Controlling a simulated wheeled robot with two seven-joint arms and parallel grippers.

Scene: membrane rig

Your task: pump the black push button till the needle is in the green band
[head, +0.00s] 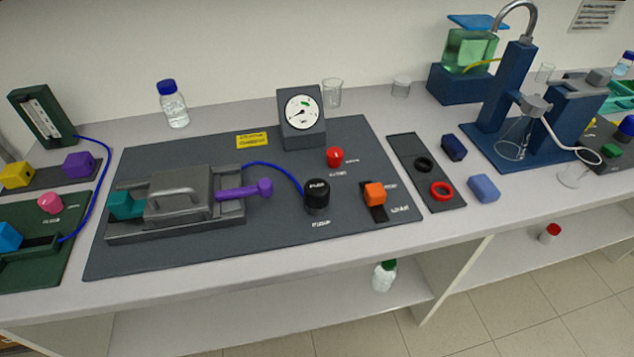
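The black push button (317,195) stands upright on the dark grey panel (260,240), right of its middle, with white lettering on its top and in front of it. The gauge (302,109) stands at the panel's back edge with a white round dial. A small green band shows at the upper right of the dial. The thin needle seems to point to the lower left, away from the green band, though it is small. Neither of my grippers is in view, and nothing touches the button.
A red button (335,156) and an orange switch (375,194) sit near the black button. A clamped grey housing (181,192) with a purple handle (245,190) lies left; a blue tube runs to the black button. A bottle (173,105) stands behind. Space above the button is clear.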

